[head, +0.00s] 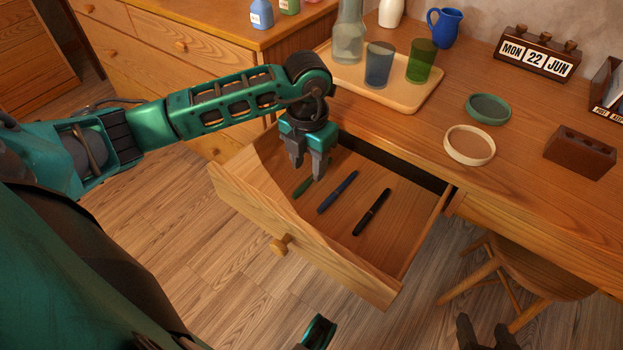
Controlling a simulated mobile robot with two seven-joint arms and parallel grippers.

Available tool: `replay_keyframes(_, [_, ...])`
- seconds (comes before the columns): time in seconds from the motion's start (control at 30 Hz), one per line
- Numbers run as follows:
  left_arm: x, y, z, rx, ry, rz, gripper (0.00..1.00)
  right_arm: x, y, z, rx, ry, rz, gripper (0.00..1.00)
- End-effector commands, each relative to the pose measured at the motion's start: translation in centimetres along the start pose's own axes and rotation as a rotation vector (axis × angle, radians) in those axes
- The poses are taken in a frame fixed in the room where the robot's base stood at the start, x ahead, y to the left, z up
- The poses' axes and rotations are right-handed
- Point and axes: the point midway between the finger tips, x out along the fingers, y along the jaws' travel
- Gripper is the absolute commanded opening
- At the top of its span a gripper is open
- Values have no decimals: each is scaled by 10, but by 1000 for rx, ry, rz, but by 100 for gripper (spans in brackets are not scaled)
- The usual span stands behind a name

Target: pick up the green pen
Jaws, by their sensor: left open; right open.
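The green pen (302,187) lies in the open wooden drawer (340,262), at the left end of a row of pens. My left gripper (308,171) is open and points down over the drawer, just above and beside the green pen. It hides part of the pen's upper end, and I cannot tell if it touches the pen. My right gripper (481,332) is open and empty at the bottom edge, low in front of the desk and partly cut off.
A blue pen (338,191) and a black pen (371,212) lie right of the green one. The drawer's walls surround them. On the desk stand a tray (405,100) with glasses, a blue jug (444,27) and two round dishes. A stool (535,265) stands below.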

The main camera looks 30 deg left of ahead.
Motion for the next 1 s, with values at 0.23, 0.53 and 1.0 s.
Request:
replay_keyframes(0.23, [34,8,-5,-1,5,0,44,7,0,11,0,-6,-2,59])
replay_keyframes(0.53, [50,7,-4,0,0,0,44,6,-1,4,0,0,-7,59])
replay_keyframes(1.0, [50,7,-4,0,0,-1,6,7,-2,4,-1,3,-7,59])
